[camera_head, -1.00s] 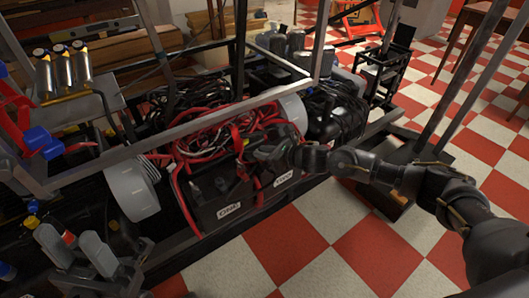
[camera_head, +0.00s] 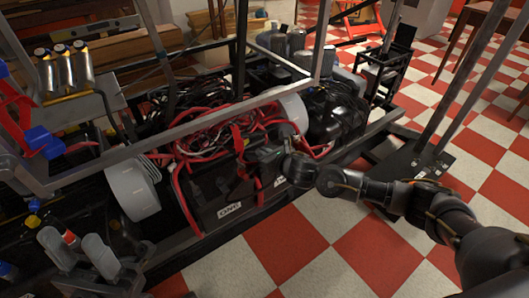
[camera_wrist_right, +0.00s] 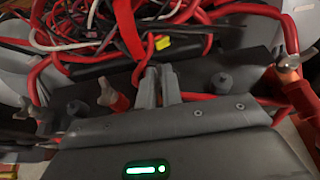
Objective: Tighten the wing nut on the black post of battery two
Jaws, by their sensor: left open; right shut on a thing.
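In the head view, my right gripper (camera_head: 277,158) is at the top of the right-hand battery, its arm coming in from the right. The right wrist view shows its two grey fingers (camera_wrist_right: 158,88) close together at a cable end, shut on a small part that fits the wing nut. The fingers hide the nut and the post under it. The right-hand battery (camera_head: 272,188) is partly behind my arm. A black battery (camera_head: 222,205) with a white label stands left of it.
A grey frame bar (camera_head: 180,128) crosses above the batteries. Red cables (camera_head: 205,135) are tangled behind them. In the wrist view, a red-based wing nut (camera_wrist_right: 112,95) is left of the fingers, another metal wing nut (camera_wrist_right: 296,60) far right. Checkered floor (camera_head: 330,250) is clear in front.

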